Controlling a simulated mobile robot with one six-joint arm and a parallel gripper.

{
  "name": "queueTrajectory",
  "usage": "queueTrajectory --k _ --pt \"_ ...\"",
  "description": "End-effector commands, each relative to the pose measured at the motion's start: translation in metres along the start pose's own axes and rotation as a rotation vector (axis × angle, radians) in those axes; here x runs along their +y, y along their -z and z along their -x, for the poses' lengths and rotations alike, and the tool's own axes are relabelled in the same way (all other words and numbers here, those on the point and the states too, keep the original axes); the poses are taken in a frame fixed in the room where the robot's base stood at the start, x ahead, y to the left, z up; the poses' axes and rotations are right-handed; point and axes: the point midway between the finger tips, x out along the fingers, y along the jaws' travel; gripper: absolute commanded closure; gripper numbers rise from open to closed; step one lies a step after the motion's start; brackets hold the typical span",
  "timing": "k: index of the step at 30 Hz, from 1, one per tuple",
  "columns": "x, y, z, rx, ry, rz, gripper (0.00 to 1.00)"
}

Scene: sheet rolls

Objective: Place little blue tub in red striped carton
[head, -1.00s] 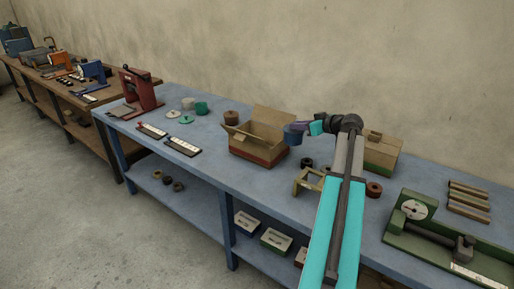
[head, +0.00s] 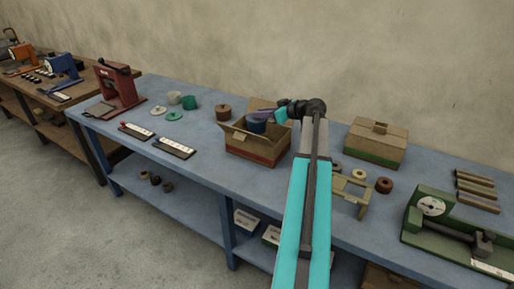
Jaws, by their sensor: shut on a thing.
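The little blue tub (head: 256,124) is in my gripper (head: 266,114), at the opening of the red striped carton. My gripper is shut on the tub; its fingers are small in the picture and partly merge with the tub. The red striped carton (head: 253,152) is an open cardboard box with raised flaps and a red band low on its side. It stands on the blue bench. The tub's lower part is hidden behind the carton's front wall or flap, and I cannot tell how deep it sits.
A closed carton with a green stripe (head: 375,145) stands right of my arm. A small wooden frame (head: 350,190) and several rolls lie nearby. A brown roll (head: 223,112) is left of the carton. A red press (head: 118,88) and a green machine (head: 445,220) stand farther along the bench.

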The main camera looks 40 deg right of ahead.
Motion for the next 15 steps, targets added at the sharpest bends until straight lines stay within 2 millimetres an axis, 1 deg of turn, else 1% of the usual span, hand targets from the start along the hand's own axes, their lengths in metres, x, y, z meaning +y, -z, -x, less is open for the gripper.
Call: queueTrajectory --k 10,15 --pt "0.005 -0.003 0.004 0.000 -0.008 -0.004 1.00" --pt "0.006 -0.014 0.001 0.000 -0.008 -0.006 1.00"
